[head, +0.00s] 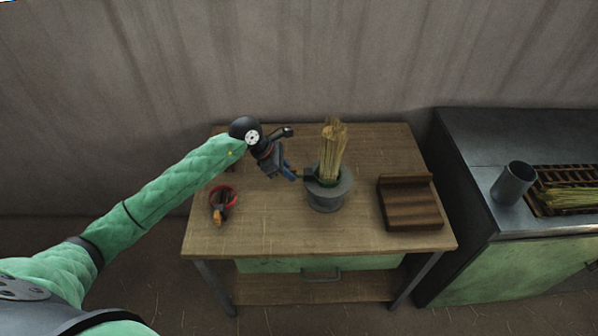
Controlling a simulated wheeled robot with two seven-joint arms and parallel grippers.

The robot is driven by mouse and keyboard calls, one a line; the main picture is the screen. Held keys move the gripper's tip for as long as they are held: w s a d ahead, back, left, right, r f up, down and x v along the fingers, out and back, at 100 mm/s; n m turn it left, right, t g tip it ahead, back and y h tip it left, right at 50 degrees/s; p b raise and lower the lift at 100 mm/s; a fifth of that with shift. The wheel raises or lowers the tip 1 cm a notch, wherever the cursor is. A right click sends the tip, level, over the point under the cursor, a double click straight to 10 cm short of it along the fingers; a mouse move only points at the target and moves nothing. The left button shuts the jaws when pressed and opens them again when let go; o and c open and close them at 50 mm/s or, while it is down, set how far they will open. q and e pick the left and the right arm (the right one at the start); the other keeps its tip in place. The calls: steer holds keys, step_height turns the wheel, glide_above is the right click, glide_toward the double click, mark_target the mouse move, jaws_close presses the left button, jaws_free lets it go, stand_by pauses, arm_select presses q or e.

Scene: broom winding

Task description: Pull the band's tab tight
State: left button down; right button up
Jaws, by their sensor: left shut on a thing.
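A bundle of straw (333,150) stands upright in a grey round holder (329,200) on the wooden table. A dark green band (326,182) shows low around the straw, at the holder's mouth. My left gripper (297,176) reaches in from the left and is shut at the left side of the holder, on what looks like the band's tab. The tab is small here and mostly hidden by the fingers. My right gripper is not in view.
A dark wooden stepped block (410,203) sits at the right. A metal bench (480,150) beyond holds a grey cylinder (513,183) and a straw tray (540,208). The table's front is clear.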

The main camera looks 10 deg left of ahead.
arm_select(q)
steer(key=shift+s+a+b, duration=0.25)
steer(key=shift+a+b, duration=0.05)
steer(key=shift+a, duration=0.55)
steer(key=shift+s+a+b, duration=0.25)
steer(key=shift+a, duration=0.55)
steer(key=c, duration=1)
jaws_free()
steer(key=d+r+v, duration=0.1)
steer(key=v, duration=0.6)
steer(key=shift+p, duration=0.4)
steer(key=shift+r, duration=0.1)
